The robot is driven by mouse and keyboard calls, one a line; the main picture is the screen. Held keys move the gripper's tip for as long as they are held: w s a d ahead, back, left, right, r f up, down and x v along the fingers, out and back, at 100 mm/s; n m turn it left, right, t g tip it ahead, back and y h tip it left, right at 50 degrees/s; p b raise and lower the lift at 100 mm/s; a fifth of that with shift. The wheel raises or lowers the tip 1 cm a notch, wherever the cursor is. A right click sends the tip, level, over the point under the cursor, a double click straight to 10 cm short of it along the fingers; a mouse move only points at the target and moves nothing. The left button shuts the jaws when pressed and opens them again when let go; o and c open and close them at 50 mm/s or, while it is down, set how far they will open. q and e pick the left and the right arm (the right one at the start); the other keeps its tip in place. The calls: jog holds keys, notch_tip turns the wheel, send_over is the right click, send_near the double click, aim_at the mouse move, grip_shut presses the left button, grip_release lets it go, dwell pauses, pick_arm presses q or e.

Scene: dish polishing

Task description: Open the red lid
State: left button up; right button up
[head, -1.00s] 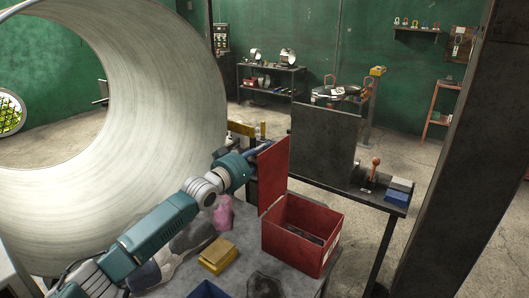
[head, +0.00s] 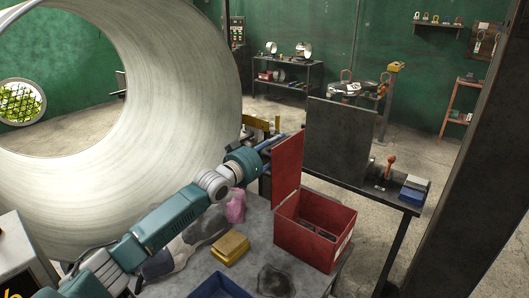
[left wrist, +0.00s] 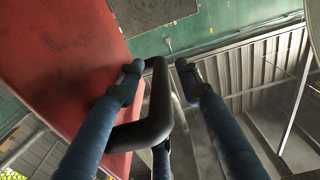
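The red lid (head: 287,172) stands about upright, open, at the left edge of the red box (head: 312,237). The lid's red face also fills the left of the left wrist view (left wrist: 70,65). A black handle (left wrist: 157,100) sticks out from the lid there. My left gripper (head: 270,146) is on the lid's left, outer side, its fingertips partly hidden in the head view. In the left wrist view its blue fingers are spread on both sides of the handle, with a gap on the right. My right gripper is not in view.
On the table are a yellow block (head: 230,247), a pink cloth (head: 236,206), a blue tray (head: 218,288) and a dark patch (head: 274,281). A large pale metal cylinder (head: 190,90) stands at left. A dark upright panel (head: 340,140) stands behind the box.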

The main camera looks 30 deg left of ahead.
pick_arm(q)
jog(key=s+a, duration=0.1)
jog(key=s, duration=1)
jog(key=shift+s, duration=0.2)
